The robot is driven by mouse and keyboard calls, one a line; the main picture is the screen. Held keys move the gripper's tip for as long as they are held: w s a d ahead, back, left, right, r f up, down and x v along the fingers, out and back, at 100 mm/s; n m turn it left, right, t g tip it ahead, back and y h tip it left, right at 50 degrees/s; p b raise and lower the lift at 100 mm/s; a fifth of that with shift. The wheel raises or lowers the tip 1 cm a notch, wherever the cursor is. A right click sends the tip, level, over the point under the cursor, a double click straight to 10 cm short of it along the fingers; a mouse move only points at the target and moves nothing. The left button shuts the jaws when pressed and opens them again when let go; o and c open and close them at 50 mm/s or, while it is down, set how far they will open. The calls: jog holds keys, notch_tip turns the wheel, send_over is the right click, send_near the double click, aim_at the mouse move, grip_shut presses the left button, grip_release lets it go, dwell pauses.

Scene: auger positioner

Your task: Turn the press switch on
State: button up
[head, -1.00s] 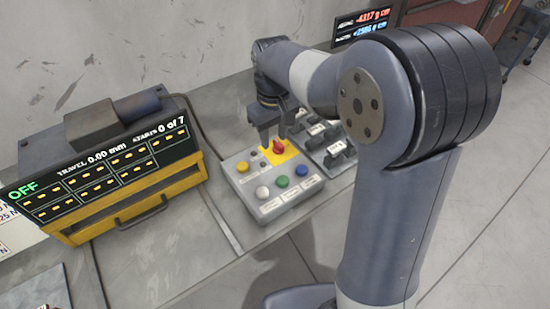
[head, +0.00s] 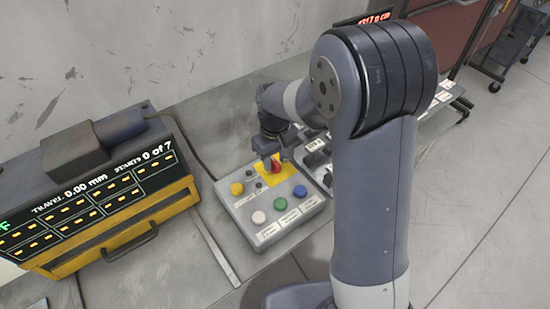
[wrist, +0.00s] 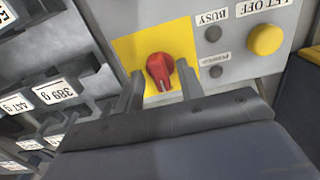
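The press switch, a red rotary knob (head: 275,166) on a yellow plate, sits on the grey control box (head: 235,205). In the wrist view the red knob (wrist: 160,70) has a pale pointer line directed toward my gripper. My gripper (wrist: 159,74) is open, with one finger at each side of the knob and visible gaps between. In the head view my gripper (head: 266,156) is at the knob's far side and partly hides the plate. I cannot tell how far the fingertips reach down beside the knob.
The box also has yellow (head: 237,188), white (head: 259,217), green (head: 281,204) and blue (head: 300,191) buttons. Small dark lamps marked BUSY (wrist: 213,34) and POWERED (wrist: 216,72) are nearby. A display unit (head: 100,190) reads travel 0.00 mm, starts 0 of 7. Labelled weights (wrist: 60,92) stand beside the box.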

jog(key=shift+c, duration=0.2)
grip_shut()
